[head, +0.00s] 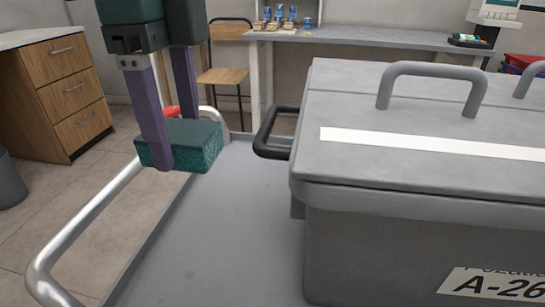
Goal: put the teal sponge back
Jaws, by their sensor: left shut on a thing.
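The teal sponge (197,143) is a dark green-blue block held in the air over the left part of a grey cart top (225,235). My left gripper (178,150) comes down from the upper left with purple fingers and is shut on the sponge, one finger in front and one behind. The sponge is left of a large grey lidded box (400,215) and apart from it. My right gripper does not show.
The box has a black side handle (270,140), grey lid handles and a label. A silver rail (95,215) edges the cart's left side. The cart top between rail and box is bare. Behind stand wooden drawers (68,92), a chair (226,75) and a counter (370,38) with small items.

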